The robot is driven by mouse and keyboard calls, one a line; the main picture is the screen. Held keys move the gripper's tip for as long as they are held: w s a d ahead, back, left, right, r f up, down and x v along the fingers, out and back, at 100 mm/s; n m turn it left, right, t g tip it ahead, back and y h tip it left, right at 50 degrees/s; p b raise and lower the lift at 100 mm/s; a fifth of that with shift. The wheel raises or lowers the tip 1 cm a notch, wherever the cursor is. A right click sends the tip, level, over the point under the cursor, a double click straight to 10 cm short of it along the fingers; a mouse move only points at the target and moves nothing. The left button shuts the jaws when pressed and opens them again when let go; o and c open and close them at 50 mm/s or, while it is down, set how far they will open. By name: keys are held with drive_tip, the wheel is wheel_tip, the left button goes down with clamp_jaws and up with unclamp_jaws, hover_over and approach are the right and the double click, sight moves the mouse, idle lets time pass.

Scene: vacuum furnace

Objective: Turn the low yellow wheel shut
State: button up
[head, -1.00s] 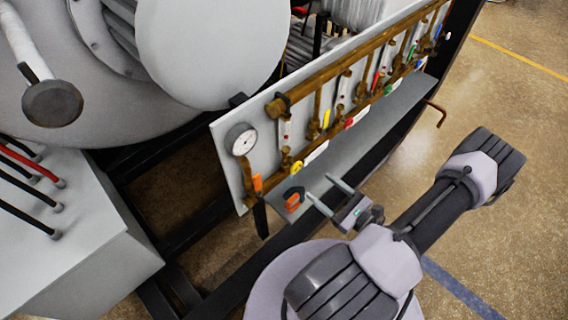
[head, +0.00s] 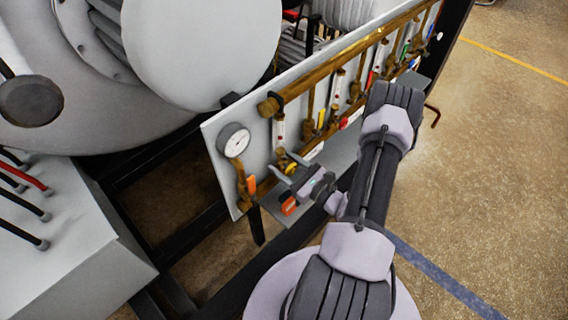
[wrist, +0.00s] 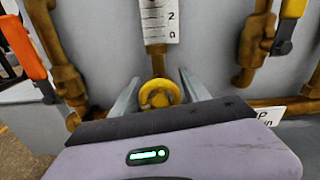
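The low yellow wheel (wrist: 160,93) is a small round handwheel on a brass fitting, under a white scale tube, in the middle of the wrist view. It also shows small in the head view (head: 291,168), partly hidden by a finger. My gripper (wrist: 159,77) is open, with one finger on each side of the wheel. A gap shows between the wheel and each finger in the wrist view; I cannot tell how deep the wheel sits between them. In the head view my gripper (head: 280,162) is close to the panel at its lower near end.
The grey panel (head: 222,170) carries brass pipes, a round gauge (head: 234,140) and several coloured valves. An orange lever (wrist: 22,45) stands left of the wheel, a yellow-orange lever (wrist: 292,10) upper right. Open floor lies right.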

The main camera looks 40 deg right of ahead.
drive_tip(key=c, duration=1)
drive_tip(key=shift+m, duration=0.4)
drive_tip(key=m+p, duration=0.1)
drive_tip(key=m, duration=0.4)
drive_tip(key=m+p, duration=0.1)
drive_tip(key=m, duration=0.4)
drive_tip(key=shift+p, duration=0.3)
drive_tip(key=m+p, duration=0.1)
drive_tip(key=m, duration=0.4)
drive_tip(key=shift+m, duration=0.4)
drive_tip(key=m, duration=0.4)
drive_tip(key=shift+m+p, duration=0.3)
drive_tip(key=shift+a, duration=0.1)
